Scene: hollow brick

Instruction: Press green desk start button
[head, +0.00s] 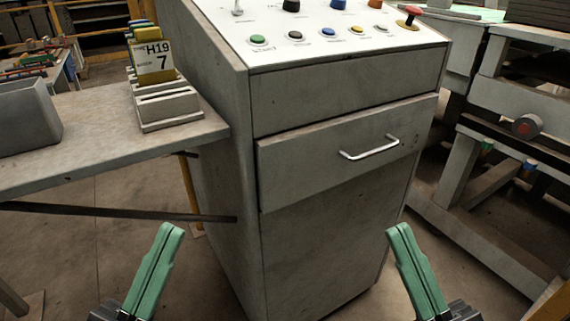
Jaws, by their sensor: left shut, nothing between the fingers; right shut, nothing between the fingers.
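The green start button (257,40) is at the left end of the front row on the white control panel (330,48). The panel tops a grey metal desk cabinet (335,245). My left gripper (171,232) is low at the left, in front of and below the panel, with green fingers pointing up. My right gripper (399,232) is low at the right, in the same pose. Both are shut and empty, well apart from the button. Nothing covers the button.
Other buttons stand along the panel, with a red mushroom button (409,14) at right. A drawer with a handle (369,148) sits below. At left a table (95,140) holds a grey bin (26,115) and a card rack (166,105). Metal frames (480,170) stand at right.

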